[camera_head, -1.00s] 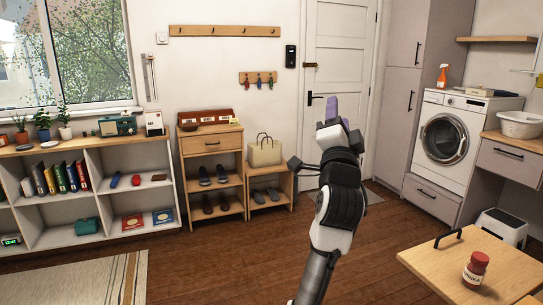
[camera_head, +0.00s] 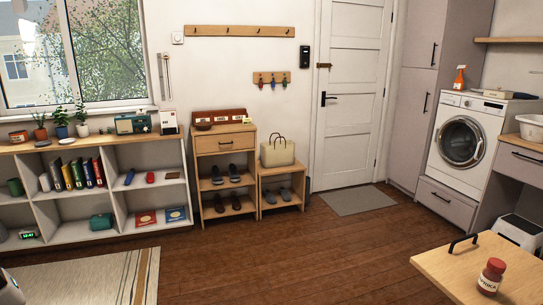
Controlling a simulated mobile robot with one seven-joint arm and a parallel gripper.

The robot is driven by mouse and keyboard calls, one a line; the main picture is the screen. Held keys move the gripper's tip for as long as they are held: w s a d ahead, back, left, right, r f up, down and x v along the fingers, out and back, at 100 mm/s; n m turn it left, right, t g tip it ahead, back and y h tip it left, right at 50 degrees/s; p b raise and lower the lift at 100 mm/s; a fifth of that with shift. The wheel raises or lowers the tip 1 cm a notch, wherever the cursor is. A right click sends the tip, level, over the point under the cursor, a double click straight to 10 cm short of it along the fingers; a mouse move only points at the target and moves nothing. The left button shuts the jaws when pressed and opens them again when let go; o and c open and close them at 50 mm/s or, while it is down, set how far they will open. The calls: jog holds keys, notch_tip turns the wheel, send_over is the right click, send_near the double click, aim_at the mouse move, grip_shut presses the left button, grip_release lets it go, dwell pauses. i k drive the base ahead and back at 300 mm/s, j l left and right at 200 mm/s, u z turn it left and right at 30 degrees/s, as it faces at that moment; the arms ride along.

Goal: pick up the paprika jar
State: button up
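The paprika jar (camera_head: 490,276) is small and red with a red lid and a pale label that reads in part "RIKA". It stands upright on a light wooden top (camera_head: 440,264) at the lower right of the head view. Nothing touches it. My gripper is not in view. A small piece of a white and dark shape shows at the lower left corner, and I cannot tell which part it is.
A dark handle (camera_head: 463,243) stands up at the wooden top's far edge, near the jar. The wood floor (camera_head: 300,250) left of it is clear. A washing machine (camera_head: 462,140) stands behind, and an open shelf (camera_head: 90,215) lines the left wall.

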aim_at(490, 279)
jog(key=z, duration=1.25)
